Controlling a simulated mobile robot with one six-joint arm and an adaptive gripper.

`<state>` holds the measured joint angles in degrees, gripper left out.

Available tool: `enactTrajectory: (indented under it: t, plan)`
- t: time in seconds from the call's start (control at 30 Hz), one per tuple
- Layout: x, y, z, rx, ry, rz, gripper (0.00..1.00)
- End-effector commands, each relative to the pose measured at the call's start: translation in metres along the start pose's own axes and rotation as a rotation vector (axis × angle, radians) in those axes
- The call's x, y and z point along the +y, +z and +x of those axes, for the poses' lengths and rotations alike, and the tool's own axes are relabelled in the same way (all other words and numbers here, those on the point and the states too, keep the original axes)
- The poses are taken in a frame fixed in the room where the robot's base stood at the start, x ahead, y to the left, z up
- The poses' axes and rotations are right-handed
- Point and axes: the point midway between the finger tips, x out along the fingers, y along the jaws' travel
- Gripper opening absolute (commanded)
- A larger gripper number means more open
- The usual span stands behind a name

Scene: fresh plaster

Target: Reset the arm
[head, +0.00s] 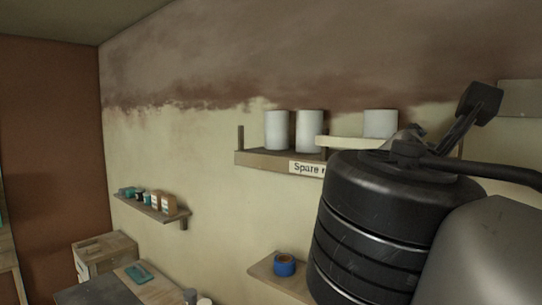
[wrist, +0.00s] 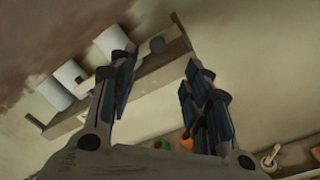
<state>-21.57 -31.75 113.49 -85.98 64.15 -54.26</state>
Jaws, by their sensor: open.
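My gripper (wrist: 160,90) is open in the wrist view, its two dark-padded fingers spread apart with nothing between them. Beyond the fingers are the pale wall and a wooden shelf (wrist: 150,78) with white cylinders (wrist: 110,41). In the head view my arm fills the right side, with large dark and grey links close to the camera. The gripper's fingertips cannot be made out clearly there.
The labelled shelf (head: 262,159) holds white cylinders (head: 309,131), partly hidden by my arm. A small shelf (head: 150,208) with little containers hangs left. A blue tape roll (head: 284,265) sits on a lower ledge (head: 262,270). A wooden box (head: 103,252) stands lower left.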

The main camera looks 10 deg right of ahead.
Motion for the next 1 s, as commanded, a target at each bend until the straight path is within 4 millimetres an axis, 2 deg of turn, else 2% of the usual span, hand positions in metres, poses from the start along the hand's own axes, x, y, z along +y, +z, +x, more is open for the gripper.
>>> enactTrajectory:
  t: [0.17, 0.27, 0.37, 0.47, 0.67, 0.8, 0.9, 1.0]
  plan:
    - [-0.004, -0.003, 0.001, 0.006, -0.007, 0.007, 0.45]
    - [-0.022, -0.019, 0.002, 0.039, -0.043, 0.047, 0.45]
    - [-0.060, -0.050, 0.002, 0.104, -0.123, 0.140, 0.45]
    - [-0.110, -0.091, -0.003, 0.181, -0.242, 0.277, 0.45]
    - [-0.208, -0.175, -0.030, 0.296, -0.527, 0.595, 0.45]
    - [-0.271, -0.234, -0.061, 0.331, -0.759, 0.848, 0.45]
    - [-0.311, -0.276, -0.089, 0.328, -0.942, 1.046, 0.45]
    - [-0.343, -0.313, -0.117, 0.300, -1.121, 1.238, 0.45]
